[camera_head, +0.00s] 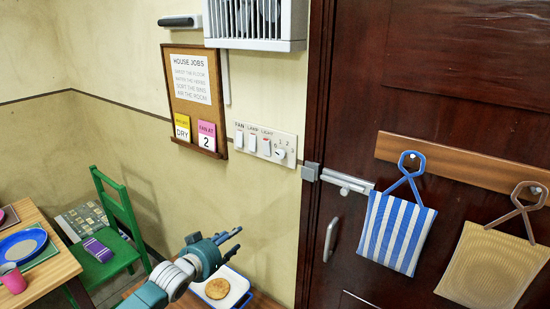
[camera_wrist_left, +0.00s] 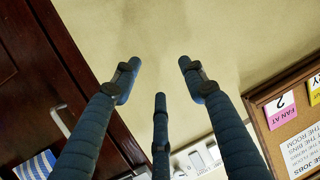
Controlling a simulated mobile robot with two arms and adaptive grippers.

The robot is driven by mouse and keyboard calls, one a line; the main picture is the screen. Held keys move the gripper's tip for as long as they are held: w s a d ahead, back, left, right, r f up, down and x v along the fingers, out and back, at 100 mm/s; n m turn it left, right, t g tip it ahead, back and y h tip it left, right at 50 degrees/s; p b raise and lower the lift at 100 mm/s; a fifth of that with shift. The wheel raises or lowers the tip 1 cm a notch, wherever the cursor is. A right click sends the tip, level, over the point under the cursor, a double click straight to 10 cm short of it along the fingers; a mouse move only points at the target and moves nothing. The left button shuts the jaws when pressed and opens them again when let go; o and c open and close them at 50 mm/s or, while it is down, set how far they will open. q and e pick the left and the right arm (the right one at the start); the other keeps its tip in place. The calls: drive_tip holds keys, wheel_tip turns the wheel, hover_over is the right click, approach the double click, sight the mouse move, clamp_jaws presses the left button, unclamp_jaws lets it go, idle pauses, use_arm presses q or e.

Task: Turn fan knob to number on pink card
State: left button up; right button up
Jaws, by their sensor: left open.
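The pink card (camera_head: 206,136) on the corkboard reads "FAN AT 2"; it also shows in the left wrist view (camera_wrist_left: 281,108). The white switch panel (camera_head: 240,136) on the wall has rocker switches and, at its right end, a small round fan knob (camera_head: 279,154) with numbers around it. The knob's exact setting is too small to tell. My left gripper (camera_head: 236,236) is below the panel, apart from it, empty. In the left wrist view its fingers (camera_wrist_left: 160,82) are spread open, and the panel (camera_wrist_left: 198,158) is partly hidden behind them. My right gripper is not in view.
The corkboard (camera_head: 190,65) hangs left of the panel, with a yellow card (camera_head: 182,128). A dark wooden door (camera_head: 440,95) with a latch (camera_head: 345,182) is right. A tray with a round food item (camera_head: 217,289) lies below my left gripper. A green chair (camera_head: 122,205) stands left.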

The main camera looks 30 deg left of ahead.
use_arm(q)
drive_tip(key=w+d+r+m+t+h, duration=0.1)
drive_tip(key=d+r, duration=0.1)
drive_tip(key=r, duration=0.6)
drive_tip(key=w+d+r+t+h, duration=0.1)
drive_tip(key=d+r, duration=0.1)
drive_tip(key=r, duration=0.7)
drive_tip(key=m+t+h, duration=0.2)
approach(279, 155)
drive_tip(key=w+p, duration=0.1)
drive_tip(key=w, duration=0.1)
drive_tip(key=w+d+p, duration=0.1)
drive_tip(key=w, duration=0.1)
drive_tip(key=w+p, duration=0.1)
drive_tip(key=w, duration=0.2)
drive_tip(key=shift+d+r, duration=0.15)
drive_tip(key=shift+r, duration=0.2)
drive_tip(key=shift+w+f+p, duration=0.15)
drive_tip(key=shift+w+p, duration=0.2)
drive_tip(key=shift+w, duration=0.1)
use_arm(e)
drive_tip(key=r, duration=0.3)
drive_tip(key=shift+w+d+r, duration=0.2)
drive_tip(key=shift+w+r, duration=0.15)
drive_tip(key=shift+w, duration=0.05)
use_arm(q)
clamp_jaws()
